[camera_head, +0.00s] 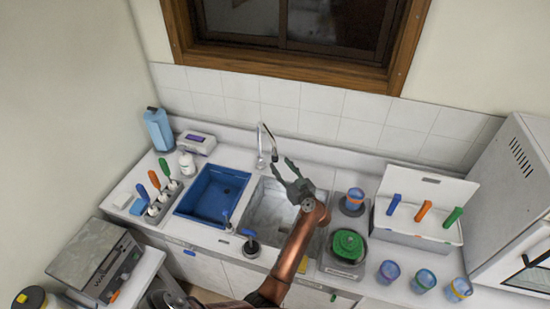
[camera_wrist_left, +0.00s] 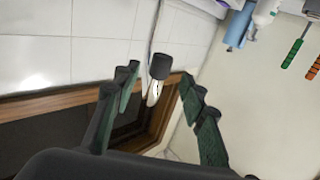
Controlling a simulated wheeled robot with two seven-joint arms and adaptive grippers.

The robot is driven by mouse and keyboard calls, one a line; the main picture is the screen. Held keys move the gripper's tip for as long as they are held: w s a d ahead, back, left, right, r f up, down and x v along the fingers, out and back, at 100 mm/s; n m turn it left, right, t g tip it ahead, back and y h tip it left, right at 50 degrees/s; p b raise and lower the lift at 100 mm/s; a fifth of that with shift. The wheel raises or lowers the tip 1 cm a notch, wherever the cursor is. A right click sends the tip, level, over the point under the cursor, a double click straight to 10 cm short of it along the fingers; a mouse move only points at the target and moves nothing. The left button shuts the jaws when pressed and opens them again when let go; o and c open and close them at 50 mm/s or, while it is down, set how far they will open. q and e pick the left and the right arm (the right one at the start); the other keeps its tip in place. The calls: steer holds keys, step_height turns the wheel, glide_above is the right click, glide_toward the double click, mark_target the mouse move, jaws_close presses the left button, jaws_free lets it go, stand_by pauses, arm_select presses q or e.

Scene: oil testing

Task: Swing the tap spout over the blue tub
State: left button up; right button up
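The tap (camera_head: 261,150) stands behind the sinks. Its spout arches forward and right, ending in a dark nozzle (camera_head: 275,155) near the back of the grey basin. The blue tub (camera_head: 228,201) is left of that basin; the spout is not over it. My left gripper (camera_head: 282,164) is just in front and to the right of the nozzle. In the left wrist view its two green-padded fingers (camera_wrist_left: 160,92) are apart, and the dark nozzle (camera_wrist_left: 161,66) shows between them in the picture; contact cannot be told. My right gripper is not in view.
The grey basin (camera_head: 270,211) lies under my left arm. A scale with a green coil (camera_head: 347,245) and a white box with colored handles (camera_head: 384,231) are on the right. Handled tools (camera_head: 154,180) stand left of the tub. The tiled wall (camera_head: 280,92) is close behind the tap.

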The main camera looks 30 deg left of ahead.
mark_target(277, 160)
arm_select(q)
steer(key=x, duration=0.5)
steer(key=shift+w+a, duration=0.2)
steer(key=shift+a, duration=0.15)
steer(key=shift+c, duration=0.3)
jaws_close()
